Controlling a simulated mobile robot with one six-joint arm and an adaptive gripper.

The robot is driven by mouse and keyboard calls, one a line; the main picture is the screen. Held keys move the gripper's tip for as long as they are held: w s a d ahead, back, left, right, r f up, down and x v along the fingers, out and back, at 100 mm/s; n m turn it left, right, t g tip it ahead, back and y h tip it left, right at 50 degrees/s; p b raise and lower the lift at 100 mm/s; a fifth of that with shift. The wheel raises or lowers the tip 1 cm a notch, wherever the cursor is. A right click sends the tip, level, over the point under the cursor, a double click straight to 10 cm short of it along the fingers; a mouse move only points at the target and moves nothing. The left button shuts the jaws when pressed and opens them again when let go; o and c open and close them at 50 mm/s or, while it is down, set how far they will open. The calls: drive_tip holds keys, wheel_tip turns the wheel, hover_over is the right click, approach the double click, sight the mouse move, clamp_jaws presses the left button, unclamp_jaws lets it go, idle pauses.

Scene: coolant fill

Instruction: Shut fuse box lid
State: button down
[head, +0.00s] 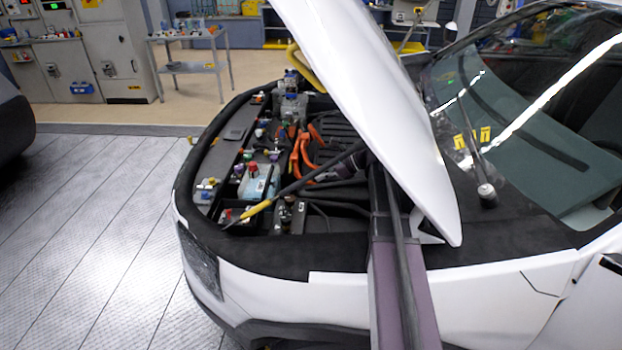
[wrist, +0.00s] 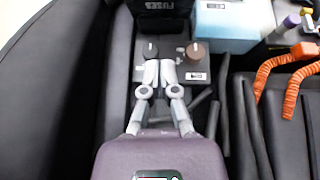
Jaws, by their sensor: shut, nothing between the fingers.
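The fuse box (head: 234,214) is a black box at the front corner of the engine bay, with small coloured parts showing inside it in the head view. My gripper (wrist: 160,66) is shut and empty, over a grey block with a black and a brown cap, short of the black face. In the head view my gripper (head: 310,180) is partly hidden behind the rod.
A pale blue reservoir (wrist: 228,24) stands right of the black face. Orange cables (wrist: 285,75) lie further right. A rod with a yellow grip (head: 257,209) crosses the bay. The raised white hood (head: 385,100) hangs over my arm.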

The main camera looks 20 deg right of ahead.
drive_tip(key=a+r+b+x, duration=0.1)
drive_tip(key=r+b+x, duration=0.1)
drive_tip(key=x, duration=1)
drive_tip(key=shift+r+b, duration=0.25)
drive_tip(key=shift+b, duration=0.3)
drive_tip(key=shift+w+a, duration=0.15)
drive_tip(key=shift+a, duration=0.1)
drive_tip(key=shift+w+a+r+p, duration=0.35)
drive_tip(key=shift+a+r+p, duration=0.2)
drive_tip(key=shift+a, duration=0.2)
drive_tip(key=shift+d, duration=0.1)
